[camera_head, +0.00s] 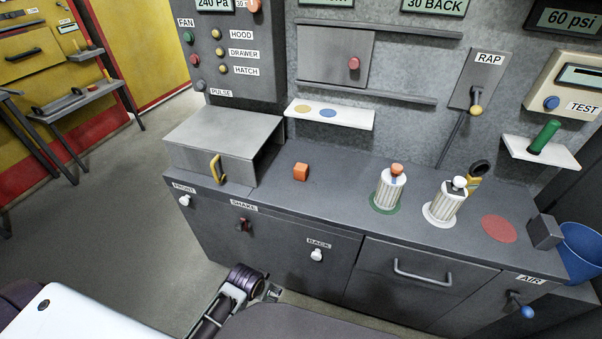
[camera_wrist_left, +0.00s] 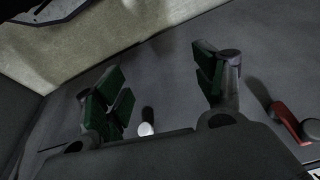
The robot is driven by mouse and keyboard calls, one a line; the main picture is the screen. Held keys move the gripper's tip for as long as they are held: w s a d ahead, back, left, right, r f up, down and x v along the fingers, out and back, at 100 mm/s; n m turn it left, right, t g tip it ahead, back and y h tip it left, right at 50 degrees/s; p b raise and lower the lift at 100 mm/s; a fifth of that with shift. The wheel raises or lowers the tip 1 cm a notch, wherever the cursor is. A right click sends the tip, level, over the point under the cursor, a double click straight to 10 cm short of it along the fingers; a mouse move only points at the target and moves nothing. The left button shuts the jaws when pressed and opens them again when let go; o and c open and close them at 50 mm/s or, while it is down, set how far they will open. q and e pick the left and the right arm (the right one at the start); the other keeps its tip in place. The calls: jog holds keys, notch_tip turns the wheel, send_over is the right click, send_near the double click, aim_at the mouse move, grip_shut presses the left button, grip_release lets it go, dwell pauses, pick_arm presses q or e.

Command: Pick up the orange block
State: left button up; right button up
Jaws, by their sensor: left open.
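The small orange block (camera_head: 301,171) sits on the dark grey counter (camera_head: 335,192), to the right of the metal hood box. My left gripper (camera_head: 268,292) is low in front of the cabinet, below the counter top and well short of the block. In the left wrist view the left gripper (camera_wrist_left: 158,85) has its green-padded fingers spread apart with nothing between them. The block does not show in that view. My right gripper is in neither view.
A metal box with a yellow handle (camera_head: 216,168) stands left of the block. Two white ribbed canisters (camera_head: 389,190) (camera_head: 445,205) stand to its right. A white shelf (camera_head: 330,115) is on the wall behind. A red lever (camera_wrist_left: 289,118) and a white knob (camera_wrist_left: 146,129) show near the left gripper.

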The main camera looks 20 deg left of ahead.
pick_arm(q)
jog(key=w+r+t, duration=0.2)
jog(key=w+r, duration=0.4)
jog(key=r, duration=0.5)
jog(key=n+t, duration=0.1)
jog(key=t, duration=0.7)
send_near(299, 172)
jog(key=shift+s+a+r+h, duration=0.15)
jog(key=shift+s+h, duration=0.05)
jog(key=shift+s, duration=0.2)
jog(key=shift+s+a+r+h, duration=0.2)
jog(key=shift+s, duration=0.2)
jog(key=shift+w, duration=0.15)
jog(key=shift+x, duration=4.2)
jog(key=shift+x, duration=2.55)
jog(key=shift+f, duration=0.2)
jog(key=c, duration=1.2)
